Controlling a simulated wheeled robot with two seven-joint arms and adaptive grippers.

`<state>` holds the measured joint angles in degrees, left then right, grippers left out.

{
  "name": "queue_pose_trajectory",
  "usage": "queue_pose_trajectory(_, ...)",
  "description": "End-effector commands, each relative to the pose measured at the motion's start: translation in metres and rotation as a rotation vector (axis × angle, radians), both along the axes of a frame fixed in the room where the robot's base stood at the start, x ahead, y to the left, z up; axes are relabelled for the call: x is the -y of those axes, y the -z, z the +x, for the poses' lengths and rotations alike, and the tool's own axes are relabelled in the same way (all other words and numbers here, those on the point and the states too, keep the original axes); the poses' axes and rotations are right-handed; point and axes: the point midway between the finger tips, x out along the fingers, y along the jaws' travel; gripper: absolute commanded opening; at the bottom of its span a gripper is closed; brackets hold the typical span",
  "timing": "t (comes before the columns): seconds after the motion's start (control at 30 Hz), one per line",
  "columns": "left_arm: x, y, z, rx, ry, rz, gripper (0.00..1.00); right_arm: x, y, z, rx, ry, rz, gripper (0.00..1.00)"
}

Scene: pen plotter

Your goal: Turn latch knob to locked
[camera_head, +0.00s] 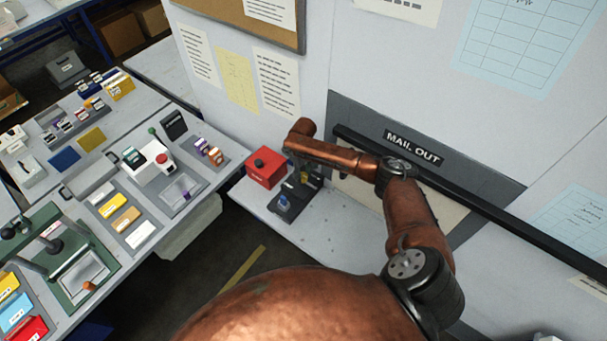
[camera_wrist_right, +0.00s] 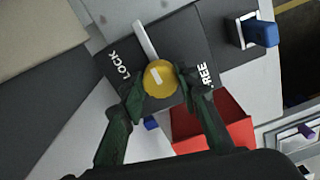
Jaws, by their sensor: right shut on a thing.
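The latch knob (camera_wrist_right: 160,78) is round and yellow with a short white mark, on a dark plate (camera_wrist_right: 185,35) in the right wrist view. The word LOCK is printed left of it and FREE right of it. The white mark points up and slightly left, between the words, roughly in line with a white bar (camera_wrist_right: 145,40) above the knob. My right gripper (camera_wrist_right: 160,89) has its two dark green fingers on either side of the knob, shut on it. In the head view my right arm largely hides the knob and gripper. My left gripper is out of view.
A red box (camera_head: 265,168) stands beside the latch plate on the white shelf (camera_head: 325,235). A blue handle (camera_wrist_right: 262,32) sits near the plate. A dark rail (camera_head: 470,195) under the MAIL OUT sign runs along the wall. A crowded worktable (camera_head: 165,235) stands left.

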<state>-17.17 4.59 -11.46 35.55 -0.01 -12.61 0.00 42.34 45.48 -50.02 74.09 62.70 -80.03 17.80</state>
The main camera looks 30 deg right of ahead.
Motion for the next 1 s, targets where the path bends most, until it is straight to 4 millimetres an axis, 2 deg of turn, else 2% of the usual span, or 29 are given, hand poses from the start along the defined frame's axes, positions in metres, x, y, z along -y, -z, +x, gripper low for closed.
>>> queue_pose_trajectory(0.3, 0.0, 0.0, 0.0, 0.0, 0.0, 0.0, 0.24, 0.001, -0.001, 0.001, 0.002, -0.002, -0.002, 0.05)
queue_pose_trajectory(0.33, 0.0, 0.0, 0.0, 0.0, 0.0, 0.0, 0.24, 0.001, -0.001, 0.001, 0.002, -0.002, -0.002, 0.31)
queue_pose_trajectory(0.57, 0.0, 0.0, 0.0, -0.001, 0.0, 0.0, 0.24, 0.0, -0.001, 0.001, 0.001, -0.002, -0.001, 0.47)
queue_pose_trajectory(0.87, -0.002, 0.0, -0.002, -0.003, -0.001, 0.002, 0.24, 0.0, -0.002, 0.0, 0.001, -0.001, 0.0, 0.47)
queue_pose_trajectory(1.0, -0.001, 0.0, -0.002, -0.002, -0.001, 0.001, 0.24, 0.0, -0.014, 0.001, 0.002, -0.001, 0.0, 0.47)
